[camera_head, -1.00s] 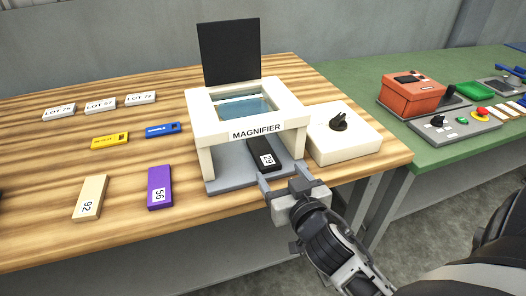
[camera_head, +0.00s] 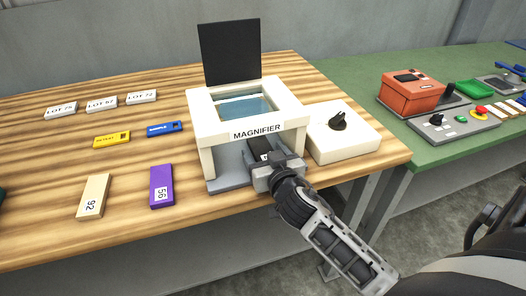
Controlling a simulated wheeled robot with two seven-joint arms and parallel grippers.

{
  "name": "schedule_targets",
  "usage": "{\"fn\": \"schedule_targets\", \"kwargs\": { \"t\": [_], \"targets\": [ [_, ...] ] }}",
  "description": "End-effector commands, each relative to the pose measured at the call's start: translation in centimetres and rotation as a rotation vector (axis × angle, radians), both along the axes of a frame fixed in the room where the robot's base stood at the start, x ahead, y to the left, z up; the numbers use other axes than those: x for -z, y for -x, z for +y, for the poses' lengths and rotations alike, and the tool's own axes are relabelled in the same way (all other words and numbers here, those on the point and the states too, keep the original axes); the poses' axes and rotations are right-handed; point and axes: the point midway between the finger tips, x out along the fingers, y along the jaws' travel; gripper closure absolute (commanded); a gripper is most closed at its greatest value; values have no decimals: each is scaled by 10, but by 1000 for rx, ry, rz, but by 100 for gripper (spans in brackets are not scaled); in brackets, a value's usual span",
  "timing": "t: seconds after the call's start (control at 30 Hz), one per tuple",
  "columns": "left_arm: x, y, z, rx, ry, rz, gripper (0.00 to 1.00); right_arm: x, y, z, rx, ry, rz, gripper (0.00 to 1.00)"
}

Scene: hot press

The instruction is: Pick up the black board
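The black board (camera_head: 259,145) lies on the grey base of the white magnifier stand (camera_head: 203,133), under its top. Only its far part shows; my gripper covers the near end. My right gripper (camera_head: 268,160) reaches in at the front opening of the stand, with its fingers at the sides of the board. I cannot tell whether the fingers touch it. My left gripper is not in view.
A white box with a black knob (camera_head: 343,141) stands close to the right of the magnifier. A purple board (camera_head: 161,187) and a beige board (camera_head: 93,197) lie to the left. A green table (camera_head: 440,158) with an orange device (camera_head: 408,90) is at the right.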

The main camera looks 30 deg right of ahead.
Motion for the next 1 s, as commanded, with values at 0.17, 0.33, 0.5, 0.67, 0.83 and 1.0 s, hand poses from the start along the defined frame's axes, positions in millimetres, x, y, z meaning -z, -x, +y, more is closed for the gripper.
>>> {"fn": "schedule_targets", "kwargs": {
  "t": [0.17, 0.33, 0.5, 0.67, 0.83, 1.0],
  "targets": [
    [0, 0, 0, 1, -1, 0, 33, 0, 0, 0, 0, 0, 0, 76],
    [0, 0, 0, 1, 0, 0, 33, -1, 0, 0, 0, 0, -1, 84],
    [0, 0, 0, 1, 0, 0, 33, -2, 0, 0, 0, 0, -2, 84],
    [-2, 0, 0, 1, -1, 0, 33, -12, 0, 0, -1, 0, -5, 84],
    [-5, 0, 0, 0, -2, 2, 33, -33, 0, 0, 0, 1, -6, 84],
    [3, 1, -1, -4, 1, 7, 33, -33, 26, 6, -1, -3, 1, 84]
  ]
}}
